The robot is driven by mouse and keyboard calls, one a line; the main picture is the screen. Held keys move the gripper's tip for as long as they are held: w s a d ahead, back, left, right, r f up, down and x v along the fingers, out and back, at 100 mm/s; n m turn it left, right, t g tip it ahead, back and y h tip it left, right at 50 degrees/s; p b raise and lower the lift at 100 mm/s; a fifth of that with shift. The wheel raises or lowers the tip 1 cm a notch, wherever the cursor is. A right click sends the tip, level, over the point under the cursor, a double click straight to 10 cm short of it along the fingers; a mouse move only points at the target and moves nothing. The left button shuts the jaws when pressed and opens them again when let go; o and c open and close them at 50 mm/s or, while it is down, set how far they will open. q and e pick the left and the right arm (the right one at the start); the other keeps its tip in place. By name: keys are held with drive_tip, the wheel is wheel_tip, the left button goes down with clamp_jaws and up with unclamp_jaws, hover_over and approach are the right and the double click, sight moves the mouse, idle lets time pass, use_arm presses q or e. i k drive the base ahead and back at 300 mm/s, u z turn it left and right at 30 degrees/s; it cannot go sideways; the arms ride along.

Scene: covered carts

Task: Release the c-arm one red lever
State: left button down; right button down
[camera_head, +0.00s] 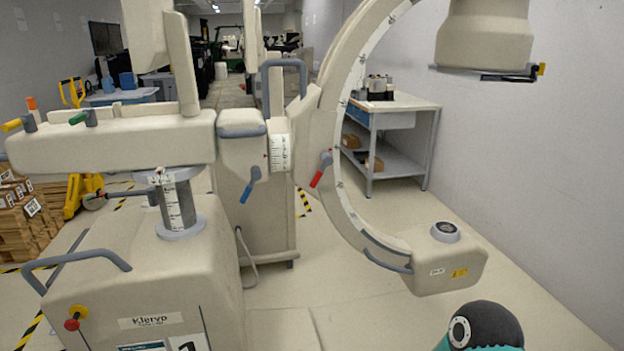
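The beige C-arm machine (338,75) fills the middle of the view, its curved arm sweeping down to the lower right. The red lever (317,179) sits on the side of the curved arm's holder, its red grip pointing down and slightly left from a grey hub. Nothing touches it. A blue lever (246,193) hangs lower left of it on the column. Neither of my grippers shows. A black and teal rounded part of my own arm enters at the bottom right, well below the red lever.
The detector end (444,262) juts out at lower right, and the other end (484,40) hangs at upper right. A beige base cabinet (140,285) stands at front left. A side table (410,110) stands behind. Floor (350,310) is clear at lower middle.

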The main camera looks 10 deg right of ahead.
sight(326, 160)
drive_tip(key=u, duration=0.05)
drive_tip(key=i, duration=0.9)
drive_tip(key=z, duration=0.1)
